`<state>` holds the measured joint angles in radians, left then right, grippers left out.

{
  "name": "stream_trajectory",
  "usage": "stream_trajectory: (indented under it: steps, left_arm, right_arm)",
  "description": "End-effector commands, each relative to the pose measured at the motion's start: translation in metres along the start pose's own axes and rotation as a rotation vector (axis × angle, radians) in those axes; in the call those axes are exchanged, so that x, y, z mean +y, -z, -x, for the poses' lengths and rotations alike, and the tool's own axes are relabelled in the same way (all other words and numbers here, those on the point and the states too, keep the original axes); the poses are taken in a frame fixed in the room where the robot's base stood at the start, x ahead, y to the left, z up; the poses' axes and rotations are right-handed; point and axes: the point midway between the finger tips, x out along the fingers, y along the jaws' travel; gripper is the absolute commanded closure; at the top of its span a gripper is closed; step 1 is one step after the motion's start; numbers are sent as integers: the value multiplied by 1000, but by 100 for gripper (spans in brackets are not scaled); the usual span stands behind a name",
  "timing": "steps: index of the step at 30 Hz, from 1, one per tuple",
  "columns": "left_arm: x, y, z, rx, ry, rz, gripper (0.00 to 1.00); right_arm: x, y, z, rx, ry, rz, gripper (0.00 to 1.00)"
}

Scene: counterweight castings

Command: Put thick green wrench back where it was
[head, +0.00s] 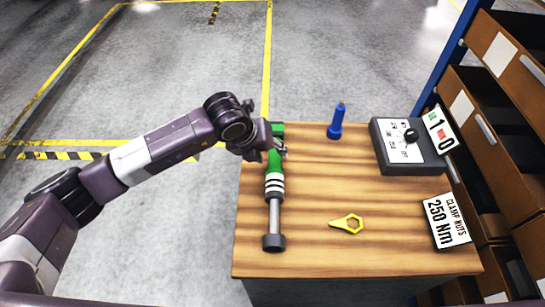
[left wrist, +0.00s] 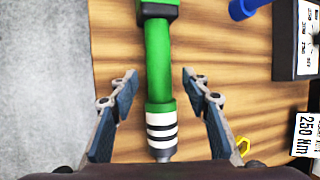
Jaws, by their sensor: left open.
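The thick green wrench (head: 274,184) lies on the wooden table near its left edge, with a green handle, black and white bands, a grey shaft and a dark round end toward the front. In the left wrist view the green part (left wrist: 158,60) runs between the fingers. My left gripper (head: 272,143) is over the wrench's far part and hides some of it. In the left wrist view my left gripper (left wrist: 158,100) is open, one finger on each side of the wrench, with gaps to both. My right gripper is not in view.
The wooden table (head: 310,246) also bears a blue tool (head: 336,122), a yellow ring wrench (head: 347,223), a dark box with a knob (head: 402,153) and a "250 Nm" sign (head: 447,221). Brown shelf bins (head: 512,125) stand at the right. The table's front middle is clear.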

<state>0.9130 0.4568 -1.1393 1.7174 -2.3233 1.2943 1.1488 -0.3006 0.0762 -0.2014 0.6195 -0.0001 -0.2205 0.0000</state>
Motion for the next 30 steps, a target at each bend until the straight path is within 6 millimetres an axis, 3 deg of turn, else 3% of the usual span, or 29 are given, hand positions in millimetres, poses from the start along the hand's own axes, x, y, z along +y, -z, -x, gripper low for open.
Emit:
stream_trajectory:
  steps: [6, 12, 18, 30]
  left_arm:
    - [1, -1, 48, -5, 2, -2, 57]
    - [1, -1, 79, -3, 0, 0, 57]
    - [0, 0, 90, -1, -1, 0, 57]
    - [0, 0, 90, 0, -1, 0, 57]
  right_arm:
    - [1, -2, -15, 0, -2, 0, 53]
    - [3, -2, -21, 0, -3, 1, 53]
    - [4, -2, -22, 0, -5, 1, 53]
    - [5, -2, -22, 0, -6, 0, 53]
